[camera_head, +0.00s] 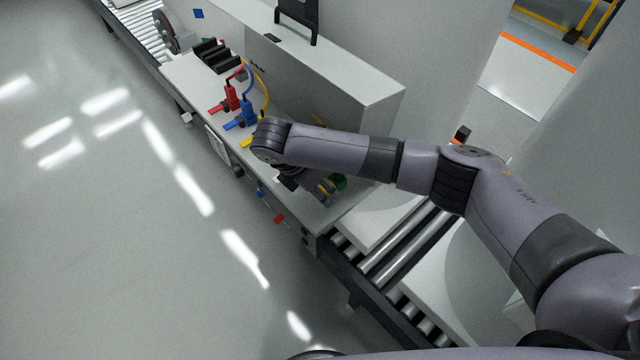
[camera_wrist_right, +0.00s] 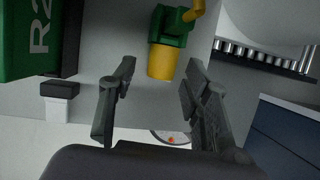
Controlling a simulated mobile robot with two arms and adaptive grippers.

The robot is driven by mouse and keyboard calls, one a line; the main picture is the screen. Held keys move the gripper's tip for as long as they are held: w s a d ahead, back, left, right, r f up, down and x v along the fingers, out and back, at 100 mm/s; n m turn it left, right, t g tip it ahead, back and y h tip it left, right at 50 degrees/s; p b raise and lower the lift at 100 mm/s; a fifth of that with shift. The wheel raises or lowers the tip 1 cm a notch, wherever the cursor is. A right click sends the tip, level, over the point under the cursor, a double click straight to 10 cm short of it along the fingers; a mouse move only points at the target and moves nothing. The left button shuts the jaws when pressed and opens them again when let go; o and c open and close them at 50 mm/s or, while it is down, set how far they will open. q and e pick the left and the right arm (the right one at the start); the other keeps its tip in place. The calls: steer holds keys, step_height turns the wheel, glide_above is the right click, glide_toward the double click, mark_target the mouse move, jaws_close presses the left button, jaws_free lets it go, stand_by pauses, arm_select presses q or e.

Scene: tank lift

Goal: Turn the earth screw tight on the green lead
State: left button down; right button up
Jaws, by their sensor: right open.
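In the right wrist view, a green clamp-like piece (camera_wrist_right: 177,20) with a yellow cylindrical part (camera_wrist_right: 162,60) is ahead, near the fingertips; a yellow lead (camera_wrist_right: 199,10) joins its upper right. I cannot tell which part is the earth screw. My right gripper (camera_wrist_right: 161,68) is open, its two dark fingers apart on either side of the yellow part, with no clear contact. In the head view, my right arm hides most of the right gripper (camera_head: 308,186); a green piece (camera_head: 340,182) shows beside it at the bench's near end. My left gripper is out of view.
A red clamp (camera_head: 231,97) and a blue clamp (camera_head: 248,113) stand farther along the bench top (camera_head: 186,72). A long grey box (camera_head: 335,85) borders the bench. A roller conveyor (camera_head: 400,250) lies beyond its end. A green block marked R2 (camera_wrist_right: 30,40) fills the wrist view's upper left.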

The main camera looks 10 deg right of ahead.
steer(key=shift+f, duration=0.1)
steer(key=shift+c, duration=0.5)
jaws_close()
